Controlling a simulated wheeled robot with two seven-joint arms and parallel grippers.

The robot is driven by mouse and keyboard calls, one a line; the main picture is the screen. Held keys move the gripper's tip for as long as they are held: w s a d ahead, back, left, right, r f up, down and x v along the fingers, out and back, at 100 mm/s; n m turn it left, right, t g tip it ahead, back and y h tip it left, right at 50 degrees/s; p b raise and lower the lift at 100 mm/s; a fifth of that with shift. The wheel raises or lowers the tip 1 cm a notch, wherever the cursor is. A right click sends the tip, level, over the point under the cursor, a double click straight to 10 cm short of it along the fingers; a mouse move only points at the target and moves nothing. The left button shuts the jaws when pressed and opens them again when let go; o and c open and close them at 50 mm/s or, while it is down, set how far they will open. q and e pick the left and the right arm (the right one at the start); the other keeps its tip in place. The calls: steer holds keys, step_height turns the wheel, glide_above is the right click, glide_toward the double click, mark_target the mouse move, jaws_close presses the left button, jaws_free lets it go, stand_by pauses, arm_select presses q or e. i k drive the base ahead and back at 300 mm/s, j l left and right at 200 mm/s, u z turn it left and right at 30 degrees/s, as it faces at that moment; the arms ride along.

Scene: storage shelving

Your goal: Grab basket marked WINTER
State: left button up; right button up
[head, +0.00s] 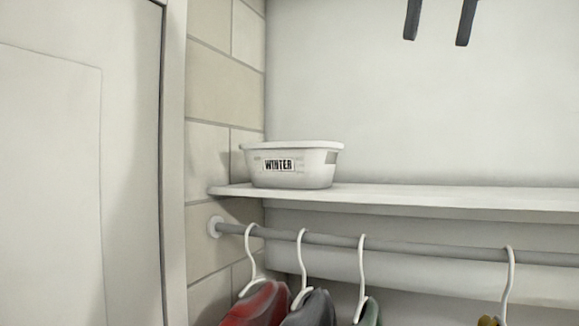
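A white basket (293,178) with a black-lettered WINTER label on its front stands upright at the left end of a white shelf (420,197). Two dark fingers of my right gripper (436,42) hang down from the top edge of the head view. They are apart with nothing between them. They show above and to the right of the basket, not touching it. The rest of that gripper is outside the picture. My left gripper does not show.
A rod (430,248) runs under the shelf, with several white hangers and clothes, among them a red garment (257,306). A brick-patterned side wall (222,90) is close to the basket's left. A white door (80,160) fills the far left. The shelf right of the basket is bare.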

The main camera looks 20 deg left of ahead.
mark_target(279, 168)
steer(key=i+j, duration=0.9)
steer(key=i, duration=0.2)
